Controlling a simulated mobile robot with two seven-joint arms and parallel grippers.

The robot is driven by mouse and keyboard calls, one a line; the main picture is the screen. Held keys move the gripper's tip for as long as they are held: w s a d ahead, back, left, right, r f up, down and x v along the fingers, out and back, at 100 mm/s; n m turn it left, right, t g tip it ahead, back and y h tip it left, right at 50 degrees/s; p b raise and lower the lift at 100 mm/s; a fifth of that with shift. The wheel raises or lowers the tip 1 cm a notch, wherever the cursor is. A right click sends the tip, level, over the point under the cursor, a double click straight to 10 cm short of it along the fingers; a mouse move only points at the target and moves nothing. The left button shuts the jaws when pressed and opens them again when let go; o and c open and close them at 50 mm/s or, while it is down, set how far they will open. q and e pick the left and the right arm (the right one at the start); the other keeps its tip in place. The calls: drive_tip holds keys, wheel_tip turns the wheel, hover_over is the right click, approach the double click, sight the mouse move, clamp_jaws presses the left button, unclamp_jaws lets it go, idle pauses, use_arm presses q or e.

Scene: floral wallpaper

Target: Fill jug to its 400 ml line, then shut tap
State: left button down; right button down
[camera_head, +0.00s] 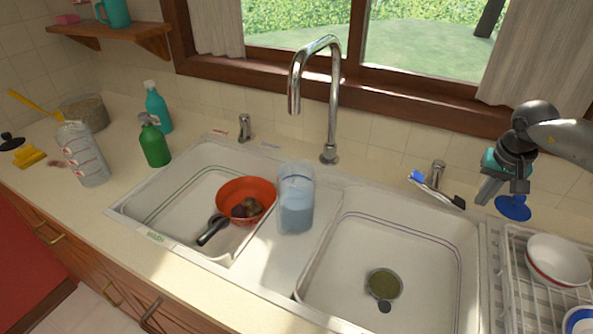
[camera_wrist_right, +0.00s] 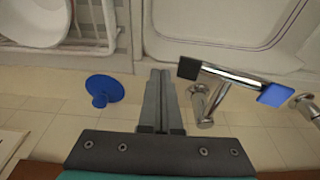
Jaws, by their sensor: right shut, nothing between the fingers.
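The clear jug (camera_head: 296,205) stands upright on the divider between the two basins, below the spout of the chrome tap (camera_head: 333,100). It holds pale bluish water well up its side; I cannot read its markings. No stream shows clearly from the spout. A chrome lever (camera_head: 436,187) with a blue end and a black end stands behind the right basin; it also shows in the right wrist view (camera_wrist_right: 232,77). My right gripper (camera_head: 484,198) is shut and empty, to the right of this lever and apart from it. Its closed fingers (camera_wrist_right: 160,75) fill the wrist view's middle. My left gripper is out of view.
A second chrome handle (camera_head: 244,128) stands behind the left basin. An orange bowl (camera_head: 233,186) is in the left basin. A blue disc (camera_head: 513,208) lies near my right gripper. A dish rack (camera_head: 513,270) stands at right. Bottles (camera_head: 154,147) stand at left.

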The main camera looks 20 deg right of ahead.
wheel_tip(320, 180, up, 6)
drive_tip(key=p, duration=0.5)
drive_tip(key=shift+r, duration=0.25)
